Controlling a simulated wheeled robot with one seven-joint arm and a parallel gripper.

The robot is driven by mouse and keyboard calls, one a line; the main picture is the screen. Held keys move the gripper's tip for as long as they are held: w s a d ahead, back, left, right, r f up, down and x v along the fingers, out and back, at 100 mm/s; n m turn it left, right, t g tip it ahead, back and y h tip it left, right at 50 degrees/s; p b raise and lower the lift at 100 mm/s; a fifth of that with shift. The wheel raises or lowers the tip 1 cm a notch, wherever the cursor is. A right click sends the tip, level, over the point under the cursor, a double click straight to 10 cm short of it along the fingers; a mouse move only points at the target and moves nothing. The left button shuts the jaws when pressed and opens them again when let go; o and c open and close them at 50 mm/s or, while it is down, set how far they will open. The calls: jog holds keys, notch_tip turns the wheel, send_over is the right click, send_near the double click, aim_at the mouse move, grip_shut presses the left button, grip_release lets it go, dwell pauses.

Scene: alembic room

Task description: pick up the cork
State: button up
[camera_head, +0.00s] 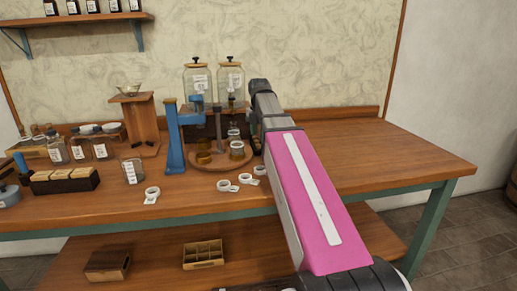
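I cannot make out a cork with certainty; anything that small is hard to tell at this size. My arm reaches from the bottom right up over the bench, with its wrist beside the right-hand glass jar. My gripper's fingers cannot be made out clearly near the wrist, so neither their opening nor anything held shows. A blue press-like stand (173,143) stands upright left of my wrist. Small dark pieces (145,144) lie by the wooden stand (140,115); what they are is unclear.
Two corked glass jars (197,82) stand at the back. A round tray (207,165) holds small glasses below them. White labelled rings (223,185) lie near the front edge. Bottles (79,150) and a dark box (65,183) crowd the left. The bench's right side (390,155) is clear.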

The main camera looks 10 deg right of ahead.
aim_at(259, 148)
jog(key=shift+s+a+f, duration=0.1)
jog(key=shift+f, duration=2.55)
grip_shut()
